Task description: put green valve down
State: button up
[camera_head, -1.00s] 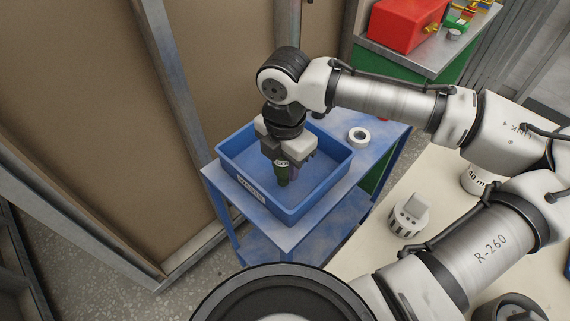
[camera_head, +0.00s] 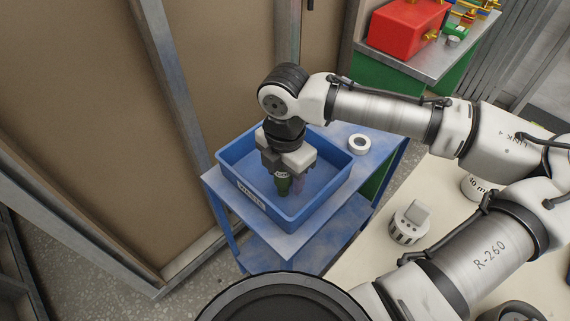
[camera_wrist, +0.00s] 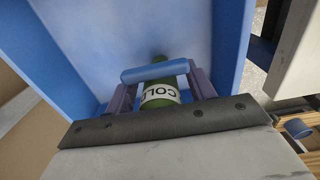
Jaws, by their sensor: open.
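The green valve (camera_head: 283,185) is a small green body with a white band; in the wrist view the green valve (camera_wrist: 160,95) shows the letters "COLD" in part and a blue bar-like handle across it. It is inside the blue waste bin (camera_head: 318,205), low near the bin floor; whether it touches the floor I cannot tell. My gripper (camera_head: 282,178) points down into the bin. In the wrist view my gripper (camera_wrist: 160,92) has a finger on each side of the valve, open, with the valve between them.
The bin stands on a blue cart (camera_head: 375,160). A roll of white tape (camera_head: 359,145) lies beside it. A beige table (camera_head: 385,262) with a white-grey part (camera_head: 410,222) is at right. A red box (camera_head: 405,28) sits on a bench behind. A panel wall (camera_head: 90,130) stands at left.

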notch_tip(320, 180, up, 12)
jog(key=shift+r, duration=0.15)
dwell(0.3)
notch_tip(320, 180, up, 12)
jog(key=p, duration=1.1)
jog(key=shift+p, duration=0.4)
